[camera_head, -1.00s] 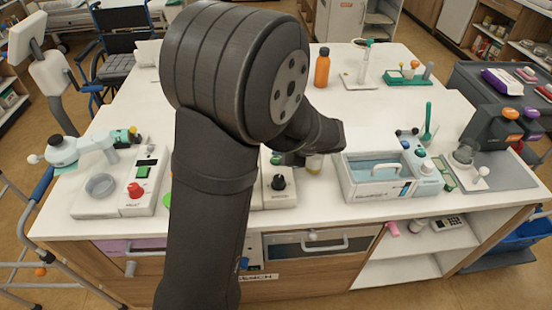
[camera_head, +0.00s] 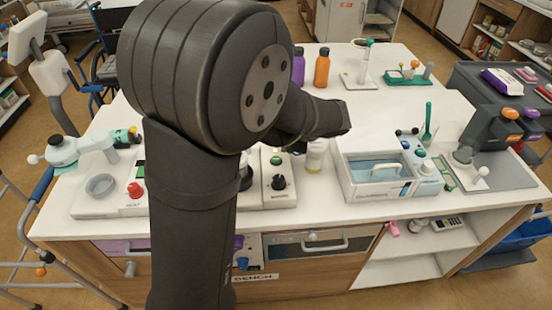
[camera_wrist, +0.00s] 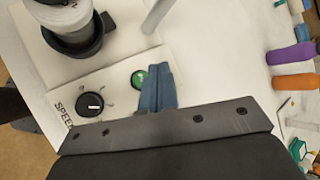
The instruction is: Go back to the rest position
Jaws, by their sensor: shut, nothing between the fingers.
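My gripper (camera_wrist: 157,88) shows in the wrist view as two blue fingers pressed together, with nothing between them. They are over the white bench near a green button (camera_wrist: 138,78) and a black speed dial (camera_wrist: 90,103). In the head view my dark arm rises across the left middle and its wrist reaches right over the bench. The fingers cannot be made out there. The control box (camera_head: 278,199) with the dial stands below the wrist. A pale bottle (camera_head: 315,158) stands upright just right of the box, below the wrist.
A water bath (camera_head: 362,191) stands right of the bottle. An orange bottle (camera_head: 322,68) and a purple bottle (camera_head: 298,66) stand behind the arm. A device with a red knob (camera_head: 134,189) is at left. The bench's middle right (camera_head: 395,110) is clear.

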